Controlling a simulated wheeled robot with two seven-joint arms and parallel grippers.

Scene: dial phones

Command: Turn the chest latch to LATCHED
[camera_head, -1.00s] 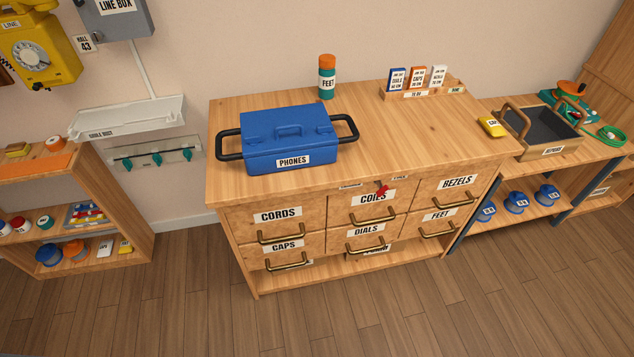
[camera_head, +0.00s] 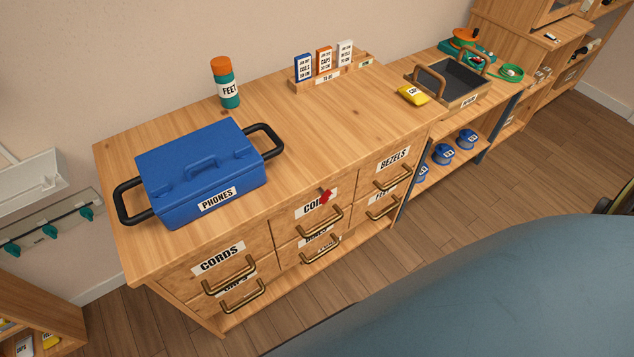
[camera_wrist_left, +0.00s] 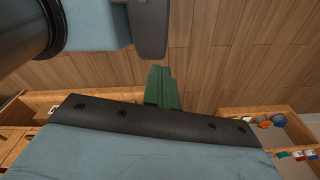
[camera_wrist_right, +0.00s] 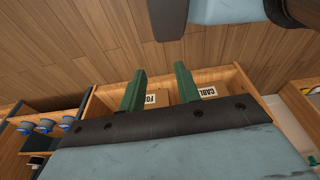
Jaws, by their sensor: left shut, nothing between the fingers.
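The chest of drawers (camera_head: 120,190) stands in front of me in the head view. Its latch, a small red handle (camera_head: 326,196), is on the front near the top edge, over the COILS label, and appears tilted. Its position labels are not readable now. My left gripper (camera_wrist_left: 163,88) shows in the left wrist view with its green fingers together and nothing between them. My right gripper (camera_wrist_right: 160,88) shows in the right wrist view with its fingers apart and empty. Neither gripper shows in the head view, and neither is touching the latch.
A blue PHONES box (camera_head: 203,168) with black handles sits on the chest top, with a FEET bottle (camera_head: 226,85) and a card rack (camera_head: 330,75) behind. Brass drawer handles (camera_head: 322,222) stick out of the front. A large blue-grey part of mine covers the lower right.

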